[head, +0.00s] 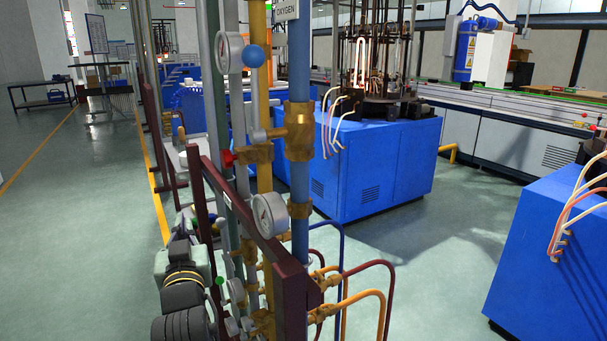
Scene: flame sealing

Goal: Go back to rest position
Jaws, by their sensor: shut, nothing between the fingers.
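My gripper and arm do not show in the head view. The rack carries brass valves (299,131), an upper pressure gauge (230,52), a lower pressure gauge (269,215), a blue ball knob (254,55) and a red knob (226,158). Behind it, a blue machine cabinet (378,170) bears a round fixture with glowing glass tubes (362,62).
A second blue cabinet (545,255) with hoses stands at the right. Motor-like pumps (182,280) sit low at the rack's left. Orange and dark red hoses (365,295) loop out to the rack's right. Open floor (75,250) lies at the left; a dark table (42,90) stands far back.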

